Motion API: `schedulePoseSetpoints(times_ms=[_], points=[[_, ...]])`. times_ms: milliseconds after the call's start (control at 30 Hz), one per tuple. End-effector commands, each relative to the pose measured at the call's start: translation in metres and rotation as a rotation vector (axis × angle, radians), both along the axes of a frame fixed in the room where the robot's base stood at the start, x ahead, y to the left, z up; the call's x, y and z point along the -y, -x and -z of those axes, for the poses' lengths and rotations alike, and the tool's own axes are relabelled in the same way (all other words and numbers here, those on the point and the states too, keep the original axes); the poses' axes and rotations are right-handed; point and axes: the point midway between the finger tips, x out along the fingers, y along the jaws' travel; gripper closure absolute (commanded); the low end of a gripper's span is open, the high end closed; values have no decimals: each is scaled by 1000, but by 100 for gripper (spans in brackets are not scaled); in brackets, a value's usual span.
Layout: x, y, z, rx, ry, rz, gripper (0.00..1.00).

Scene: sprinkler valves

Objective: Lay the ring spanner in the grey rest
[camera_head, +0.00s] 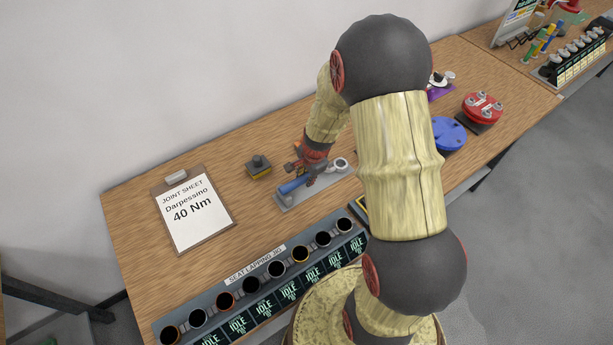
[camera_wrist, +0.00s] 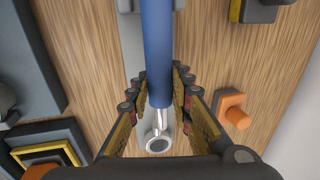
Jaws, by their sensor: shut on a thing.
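The ring spanner has a blue handle (camera_head: 292,186) and a bright metal ring end (camera_head: 340,164). In the wrist view its handle (camera_wrist: 158,50) runs down from the top edge, and its ring (camera_wrist: 158,143) shows between the fingers. My gripper (camera_head: 314,168) is shut on the spanner, with one finger on each side in the wrist view (camera_wrist: 158,108). The grey rest (camera_head: 318,188) appears as a flat grey plate below the spanner in the head view. The spanner lies roughly along it. Whether they touch cannot be told; my gripper hides part of both.
A black and yellow block (camera_head: 260,168) stands behind the gripper. An orange knob (camera_wrist: 236,118) is close right in the wrist view. The seat lapping jig (camera_head: 252,285) lies in front, a clipboard (camera_head: 193,213) left, blue (camera_head: 449,133) and red (camera_head: 482,108) flanges right.

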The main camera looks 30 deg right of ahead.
Motion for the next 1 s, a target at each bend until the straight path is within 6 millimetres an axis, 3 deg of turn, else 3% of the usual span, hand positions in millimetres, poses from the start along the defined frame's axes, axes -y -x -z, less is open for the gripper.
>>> schedulePoseSetpoints(times_ms=[167,200,533,833,1000], points=[[0,-1,5,2,1,0,100],[0,-1,4,2,1,0,77],[0,0,4,0,0,-1,58],[0,1,5,-2,-1,-1,58],[0,3,-9,1,0,-2,58]])
